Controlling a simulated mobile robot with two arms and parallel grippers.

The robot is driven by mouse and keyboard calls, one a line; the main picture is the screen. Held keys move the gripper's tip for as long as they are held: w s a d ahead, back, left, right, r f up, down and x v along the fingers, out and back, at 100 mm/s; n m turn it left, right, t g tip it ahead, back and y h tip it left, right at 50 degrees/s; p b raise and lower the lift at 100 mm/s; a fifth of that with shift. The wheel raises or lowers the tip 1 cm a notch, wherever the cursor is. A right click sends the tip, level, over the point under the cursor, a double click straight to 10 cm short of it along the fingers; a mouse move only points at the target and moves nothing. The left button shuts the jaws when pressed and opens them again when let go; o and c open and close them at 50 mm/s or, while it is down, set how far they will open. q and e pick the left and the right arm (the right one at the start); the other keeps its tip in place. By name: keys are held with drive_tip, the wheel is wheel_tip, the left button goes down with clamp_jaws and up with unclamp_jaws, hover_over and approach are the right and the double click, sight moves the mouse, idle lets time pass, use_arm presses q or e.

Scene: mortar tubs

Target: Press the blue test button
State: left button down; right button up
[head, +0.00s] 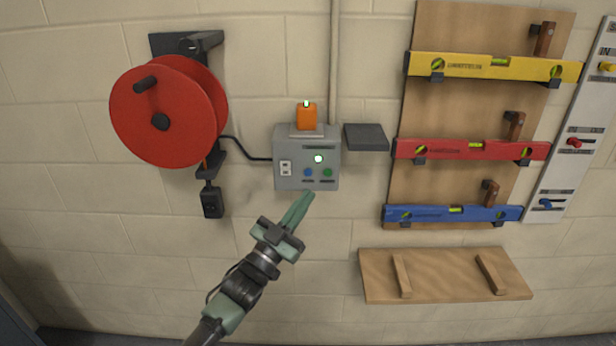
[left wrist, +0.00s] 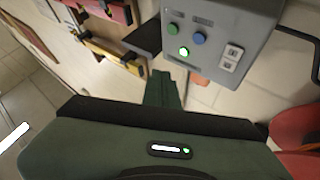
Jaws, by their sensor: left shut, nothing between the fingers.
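The blue test button (head: 308,172) is a small round button low on the front of a grey wall box (head: 296,150). It also shows in the left wrist view (left wrist: 200,38). A green button (head: 327,172) sits to its right, and a lit lamp (head: 318,158) is above them. My left gripper (head: 309,195) is shut and empty. Its green fingers point up toward the box, with the tips just below its lower edge in the head view, apart from the blue button. The closed fingers (left wrist: 163,90) show in the left wrist view too. My right gripper is not in view.
A red cable reel (head: 190,110) hangs left of the box, its cable running to the box. An orange device (head: 306,117) stands on top. A small dark shelf (head: 366,137) is to the right, then a board with yellow, red and blue levels. The wall below the box is bare.

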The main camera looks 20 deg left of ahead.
sight(308, 173)
use_arm(q)
drive_tip(key=shift+w+a+f+b, duration=0.1)
drive_tip(key=shift+w+a+b, duration=0.2)
drive_tip(key=shift+w+b, duration=0.6)
drive_tip(key=shift+w+a+r+b, duration=0.1)
drive_tip(key=shift+w+a+b, duration=0.25)
drive_tip(key=shift+w, duration=1)
drive_tip(key=shift+w+a+f+b, duration=0.1)
drive_tip(key=shift+w+a+b, duration=0.2)
drive_tip(key=shift+w+b, duration=0.6)
drive_tip(key=shift+w, duration=0.2)
drive_tip(key=shift+w+a, duration=0.15)
drive_tip(key=shift+w, duration=0.25)
